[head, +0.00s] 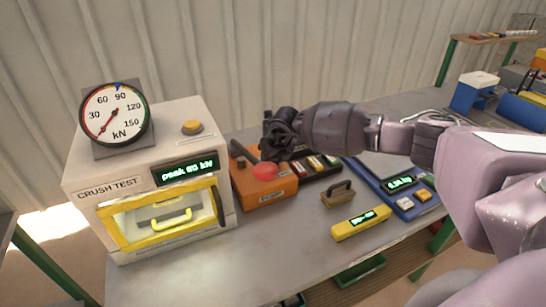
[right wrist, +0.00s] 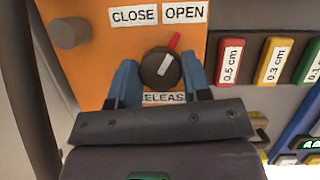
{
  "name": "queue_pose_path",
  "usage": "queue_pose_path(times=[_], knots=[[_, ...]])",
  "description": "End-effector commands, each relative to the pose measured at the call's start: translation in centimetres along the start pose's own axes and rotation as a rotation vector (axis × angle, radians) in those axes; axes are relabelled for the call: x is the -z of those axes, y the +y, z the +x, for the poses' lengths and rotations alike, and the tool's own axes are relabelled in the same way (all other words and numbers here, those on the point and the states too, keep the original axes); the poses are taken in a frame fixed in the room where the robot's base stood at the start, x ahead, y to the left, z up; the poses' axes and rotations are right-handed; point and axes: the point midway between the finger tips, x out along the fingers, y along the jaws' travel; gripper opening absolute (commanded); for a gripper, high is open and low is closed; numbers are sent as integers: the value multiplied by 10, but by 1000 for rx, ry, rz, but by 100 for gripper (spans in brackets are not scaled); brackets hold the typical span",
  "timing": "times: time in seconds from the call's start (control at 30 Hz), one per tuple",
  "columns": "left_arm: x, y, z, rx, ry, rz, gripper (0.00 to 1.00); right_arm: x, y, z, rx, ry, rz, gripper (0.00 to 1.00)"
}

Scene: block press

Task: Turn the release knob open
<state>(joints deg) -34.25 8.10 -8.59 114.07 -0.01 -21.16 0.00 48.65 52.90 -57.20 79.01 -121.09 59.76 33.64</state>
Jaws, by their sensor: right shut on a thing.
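The release knob (right wrist: 160,68) is a dark round knob with a pale bar and a red pointer, on the orange face of the pump unit (right wrist: 85,70). The red pointer tilts slightly right of straight up, toward the left part of the OPEN label (right wrist: 185,12). The CLOSE label (right wrist: 133,16) is to its left, and a partly covered RELEASE label (right wrist: 165,98) is below. My right gripper (right wrist: 158,75) is shut on the knob, one blue finger on each side. In the head view my right gripper (head: 279,136) is over the orange unit (head: 268,190) and hides the knob. My left gripper is not in view.
The crush tester (head: 150,175) with its dial gauge (head: 115,113) stands left. A red ball (head: 265,172) and dark lever are at the orange unit. Coloured blocks (right wrist: 273,62), a brass-coloured handled block (head: 338,195), a yellow meter (head: 361,223) and a blue scale (head: 405,203) lie to the right.

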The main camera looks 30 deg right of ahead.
Motion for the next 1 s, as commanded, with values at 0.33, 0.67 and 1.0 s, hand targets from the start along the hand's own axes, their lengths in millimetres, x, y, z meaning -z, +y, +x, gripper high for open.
queue_pose_path(times=[0.33,0.67,1.0], knots=[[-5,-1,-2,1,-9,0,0,1,0,1,-1,2,0,68],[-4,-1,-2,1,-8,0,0,0,0,-11,-1,-1,-1,68],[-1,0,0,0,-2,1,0,0,-1,-69,0,-2,-1,68]])
